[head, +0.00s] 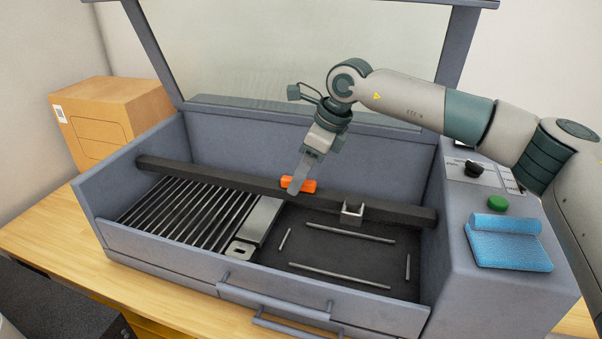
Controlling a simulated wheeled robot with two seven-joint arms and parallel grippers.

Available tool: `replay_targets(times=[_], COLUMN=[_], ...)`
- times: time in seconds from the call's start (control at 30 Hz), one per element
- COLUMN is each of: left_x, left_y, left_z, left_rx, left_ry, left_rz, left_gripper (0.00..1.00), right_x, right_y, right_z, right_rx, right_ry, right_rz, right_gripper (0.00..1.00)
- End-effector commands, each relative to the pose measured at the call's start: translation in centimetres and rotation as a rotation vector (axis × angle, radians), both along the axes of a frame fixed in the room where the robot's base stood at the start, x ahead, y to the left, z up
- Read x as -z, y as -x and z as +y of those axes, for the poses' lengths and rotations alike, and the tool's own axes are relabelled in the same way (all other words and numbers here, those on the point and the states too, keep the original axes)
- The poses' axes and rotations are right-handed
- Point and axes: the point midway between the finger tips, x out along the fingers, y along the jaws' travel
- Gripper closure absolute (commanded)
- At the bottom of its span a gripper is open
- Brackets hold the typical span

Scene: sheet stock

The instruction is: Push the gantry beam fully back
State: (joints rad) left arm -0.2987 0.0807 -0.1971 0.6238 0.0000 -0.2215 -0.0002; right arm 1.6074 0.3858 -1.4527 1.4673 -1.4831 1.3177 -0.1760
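The gantry beam (238,181) is a long dark bar that spans the machine bed from the left wall to the right wall. It lies over the back part of the slatted bed, with a gap between it and the back wall on the right. An orange block (303,184) sits on the beam near its middle, and a small metal bracket (351,213) is on its front side. My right gripper (296,190) reaches down from above, its fingertips at the orange block's front. I cannot tell whether the fingers are apart. My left gripper is out of view.
The grey machine housing (160,262) has a raised clear lid (290,50). Metal slats (185,215) and thin rods lie in the bed. A control panel (475,180) with a green button (497,203) and a blue cloth (508,243) are at right.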

Motion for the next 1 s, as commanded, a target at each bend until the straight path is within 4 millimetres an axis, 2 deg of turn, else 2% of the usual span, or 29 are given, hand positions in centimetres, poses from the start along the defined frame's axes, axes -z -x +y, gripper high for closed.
replay_targets(times=[0.13, 0.27, 0.3, 0.53, 1.0], left_x=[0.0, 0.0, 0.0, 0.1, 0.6], left_y=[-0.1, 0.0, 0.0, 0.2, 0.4], left_z=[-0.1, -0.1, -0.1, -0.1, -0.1], left_rx=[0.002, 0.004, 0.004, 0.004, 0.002], left_ry=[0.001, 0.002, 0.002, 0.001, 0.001], left_rz=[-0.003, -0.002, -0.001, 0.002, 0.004], left_gripper=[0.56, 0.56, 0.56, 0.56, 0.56], right_x=[0.0, 0.0, 0.0, 0.0, -0.1], right_y=[0.0, 0.0, 0.0, -0.3, -3.6], right_z=[0.0, 0.0, 0.0, -0.1, -1.1], right_rx=[0.0, 0.0, 0.0, 0.002, 0.003], right_ry=[0.0, 0.001, 0.001, 0.001, 0.0], right_rz=[0.0, 0.0, 0.0, 0.001, -0.002], right_gripper=[0.66, 0.98, 1.0, 1.0, 1.0])
